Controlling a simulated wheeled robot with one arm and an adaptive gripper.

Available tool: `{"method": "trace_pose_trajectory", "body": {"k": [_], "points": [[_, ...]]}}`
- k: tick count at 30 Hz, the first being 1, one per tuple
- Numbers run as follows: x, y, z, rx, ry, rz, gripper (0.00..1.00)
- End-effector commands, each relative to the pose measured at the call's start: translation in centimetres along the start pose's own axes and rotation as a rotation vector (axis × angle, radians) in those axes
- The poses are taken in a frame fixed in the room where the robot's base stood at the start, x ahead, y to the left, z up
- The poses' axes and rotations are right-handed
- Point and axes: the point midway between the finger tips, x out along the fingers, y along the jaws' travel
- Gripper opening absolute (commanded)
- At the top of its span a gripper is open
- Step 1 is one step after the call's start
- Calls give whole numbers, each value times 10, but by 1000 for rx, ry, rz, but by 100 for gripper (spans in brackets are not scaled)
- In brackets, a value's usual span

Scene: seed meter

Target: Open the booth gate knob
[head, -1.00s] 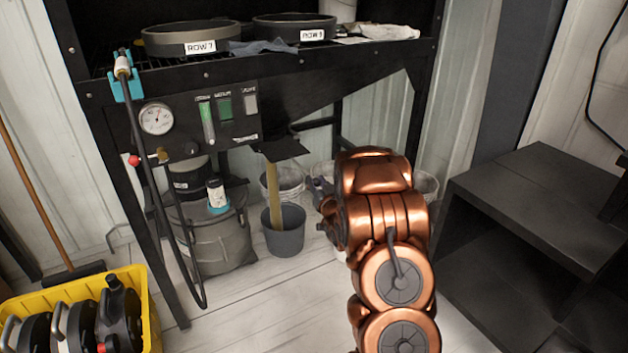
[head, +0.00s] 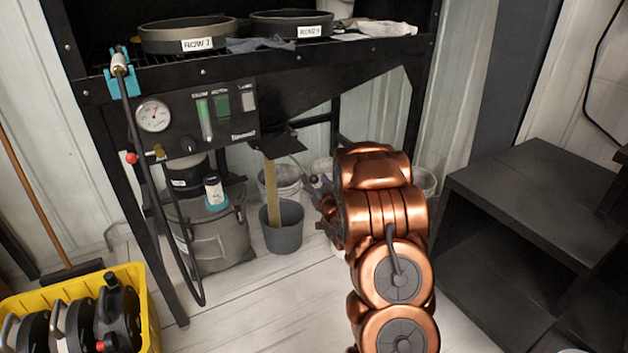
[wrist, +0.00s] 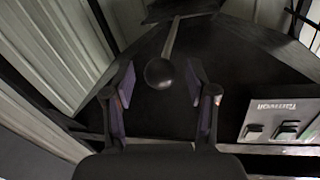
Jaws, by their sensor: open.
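In the wrist view a round black knob (wrist: 159,73) sits on the end of a thin rod that runs up to a dark plate (wrist: 182,9). My gripper (wrist: 160,96) is open, with the knob between its two fingers in the picture. I see no finger touching it, and its depth between them is hard to judge. In the head view the dark gate plate (head: 278,143) sticks out below the booth's hopper. My gripper (head: 316,183) is mostly hidden by my copper arm there, low and right of the plate.
A control panel (head: 216,117) with a gauge (head: 153,115) is left of the gate. A grey bucket (head: 284,236) stands below it. A black shelf (head: 535,190) is at right, a yellow crate (head: 140,275) at lower left.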

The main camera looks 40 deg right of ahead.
Motion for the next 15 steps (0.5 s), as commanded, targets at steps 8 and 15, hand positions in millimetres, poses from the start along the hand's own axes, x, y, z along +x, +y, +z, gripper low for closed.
{"method": "trace_pose_trajectory", "body": {"k": [8, 15], "points": [[-32, 0, 1, 1, -1, 2, 57], [-59, 0, -1, 0, 2, 1, 57]]}}
